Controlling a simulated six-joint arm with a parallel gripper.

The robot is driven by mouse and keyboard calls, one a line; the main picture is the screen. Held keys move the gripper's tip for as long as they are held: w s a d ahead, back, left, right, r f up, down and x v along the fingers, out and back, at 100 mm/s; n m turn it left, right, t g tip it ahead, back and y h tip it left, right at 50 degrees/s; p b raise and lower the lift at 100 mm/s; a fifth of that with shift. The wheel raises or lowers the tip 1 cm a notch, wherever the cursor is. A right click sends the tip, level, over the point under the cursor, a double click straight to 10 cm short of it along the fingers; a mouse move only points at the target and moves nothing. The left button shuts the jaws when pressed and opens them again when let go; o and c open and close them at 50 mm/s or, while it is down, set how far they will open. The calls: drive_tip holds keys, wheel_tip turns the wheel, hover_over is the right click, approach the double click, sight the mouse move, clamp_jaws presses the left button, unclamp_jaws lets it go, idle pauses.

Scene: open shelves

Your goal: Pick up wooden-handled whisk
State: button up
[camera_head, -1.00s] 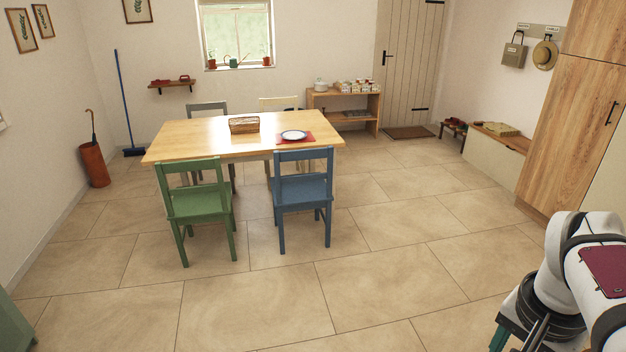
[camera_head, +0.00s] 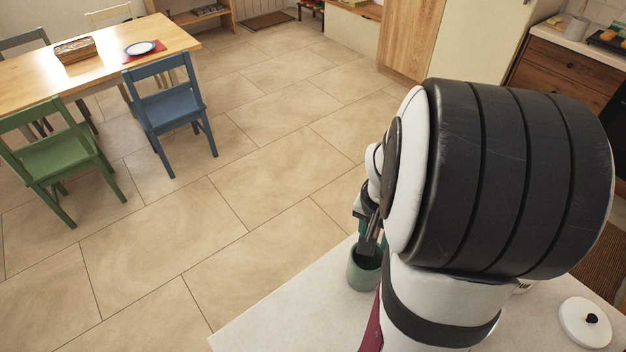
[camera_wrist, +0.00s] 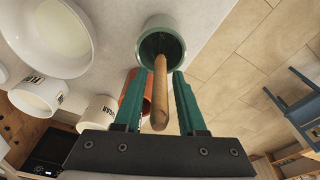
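A wooden handle (camera_wrist: 160,88), round and light brown, sticks up out of a green crock (camera_wrist: 152,27) in the wrist view. The whisk's head is not visible; it would be inside the crock. My gripper (camera_wrist: 157,74) has its two green fingers apart, one on each side of the handle. Gaps show between the handle and both fingers. In the head view the green crock (camera_head: 362,272) stands on the white counter, and my gripper (camera_head: 369,232) is above it, mostly hidden by my arm.
A terracotta pot (camera_wrist: 147,103) stands close beside the crock. White canisters (camera_wrist: 38,93) (camera_wrist: 101,117) and a large white vessel (camera_wrist: 62,38) are on the counter at left. The white counter (camera_head: 275,318) ends beside the crock, with tiled floor beyond. A white lid (camera_head: 585,323) lies at right.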

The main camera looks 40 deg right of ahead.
clamp_jaws()
